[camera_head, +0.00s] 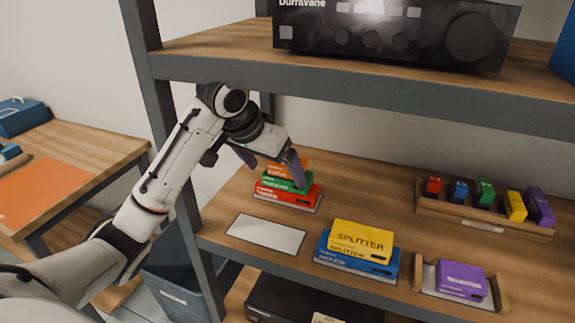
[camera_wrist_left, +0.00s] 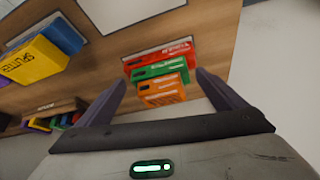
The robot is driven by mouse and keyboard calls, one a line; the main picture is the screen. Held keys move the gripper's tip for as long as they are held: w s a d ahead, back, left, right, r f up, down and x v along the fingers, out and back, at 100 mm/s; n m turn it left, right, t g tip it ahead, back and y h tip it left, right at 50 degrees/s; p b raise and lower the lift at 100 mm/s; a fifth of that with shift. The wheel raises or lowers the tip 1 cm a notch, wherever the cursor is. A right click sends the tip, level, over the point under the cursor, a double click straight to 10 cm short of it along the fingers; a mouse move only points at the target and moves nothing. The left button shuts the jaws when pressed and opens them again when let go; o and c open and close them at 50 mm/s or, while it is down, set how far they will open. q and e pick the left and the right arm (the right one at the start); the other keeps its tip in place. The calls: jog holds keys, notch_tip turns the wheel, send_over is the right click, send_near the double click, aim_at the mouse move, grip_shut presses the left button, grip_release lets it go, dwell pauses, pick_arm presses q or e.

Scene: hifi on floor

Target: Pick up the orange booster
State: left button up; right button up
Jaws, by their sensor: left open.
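The orange booster (camera_head: 285,168) is a small orange box on top of a stack on the middle shelf. Below it are a green box (camera_head: 279,181) and a red box (camera_head: 288,194). In the left wrist view the orange booster (camera_wrist_left: 164,92) shows nearest to the camera, between the fingers. My left gripper (camera_head: 275,166) is open, with its fingers on either side of the upper stack. One finger covers part of the orange and green boxes in the head view. I cannot tell whether a finger touches them. My right gripper is out of view.
A black amplifier (camera_head: 395,32) stands on the upper shelf above. On the middle shelf are a white mat (camera_head: 266,235), a yellow splitter (camera_head: 362,240) on a blue box, a purple box (camera_head: 460,280) and a wooden rack (camera_head: 500,221) of coloured boxes. A shelf post (camera_head: 185,190) stands left of the stack.

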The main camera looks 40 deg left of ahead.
pick_arm(q)
jog(key=w, duration=0.4)
jog(key=shift+w+a+f+p, duration=0.1)
jog(key=shift+w+f+p, duration=0.25)
jog(key=shift+w+f, duration=0.1)
jog(key=shift+f, duration=0.05)
jog(key=c, duration=1.4)
